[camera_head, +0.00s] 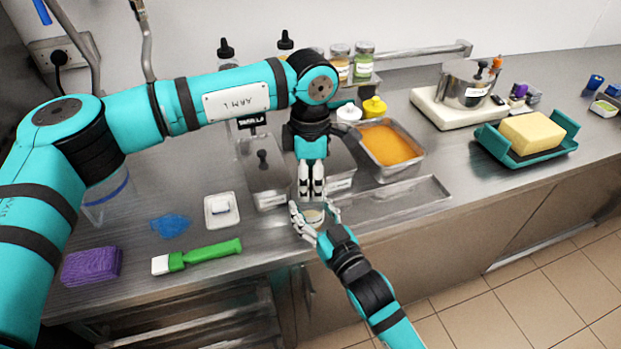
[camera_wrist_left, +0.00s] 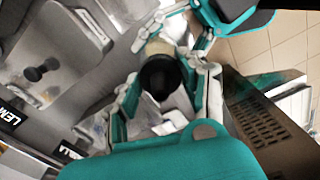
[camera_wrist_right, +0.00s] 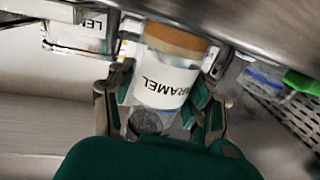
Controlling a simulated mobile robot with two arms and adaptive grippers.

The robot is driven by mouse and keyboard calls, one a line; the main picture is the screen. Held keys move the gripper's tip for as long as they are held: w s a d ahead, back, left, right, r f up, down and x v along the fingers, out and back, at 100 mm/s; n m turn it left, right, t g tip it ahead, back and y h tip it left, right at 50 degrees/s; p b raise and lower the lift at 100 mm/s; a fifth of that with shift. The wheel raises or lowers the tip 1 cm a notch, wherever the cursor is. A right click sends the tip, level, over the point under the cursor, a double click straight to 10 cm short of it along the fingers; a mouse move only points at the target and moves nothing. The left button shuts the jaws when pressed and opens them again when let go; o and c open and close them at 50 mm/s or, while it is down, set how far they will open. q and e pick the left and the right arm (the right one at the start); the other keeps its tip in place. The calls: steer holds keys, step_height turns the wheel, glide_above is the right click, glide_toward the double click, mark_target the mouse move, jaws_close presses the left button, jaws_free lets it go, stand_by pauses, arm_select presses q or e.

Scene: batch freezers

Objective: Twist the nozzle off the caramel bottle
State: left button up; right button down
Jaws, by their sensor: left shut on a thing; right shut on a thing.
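The caramel bottle (camera_wrist_right: 160,82) is a clear bottle with a white CARAMEL label and a brown band of content. My right gripper (camera_wrist_right: 155,112) is shut around it near the counter's front edge. In the head view only a pale bit of the bottle (camera_head: 313,216) shows between the right fingers (camera_head: 316,214). The black nozzle (camera_wrist_left: 160,76) shows end-on in the left wrist view. My left gripper (camera_wrist_left: 167,88) is shut on it, with fingers on both sides. In the head view the left gripper (camera_head: 311,192) points down just above the right one and hides the nozzle.
Steel lidded containers (camera_head: 263,178) and an orange-filled pan (camera_head: 390,145) stand behind the grippers. An empty shallow tray (camera_head: 410,197) lies to the right. A green brush (camera_head: 205,255), a white dish (camera_head: 222,211) and a purple sponge (camera_head: 91,266) lie to the left.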

arm_select(q)
steer(key=n, duration=0.4)
steer(key=shift+n, duration=0.4)
steer(key=n, duration=1.7)
steer(key=shift+n, duration=0.3)
steer(key=n, duration=0.8)
steer(key=shift+r, duration=0.1)
steer(key=shift+r, duration=0.1)
steer(key=shift+r, duration=1)
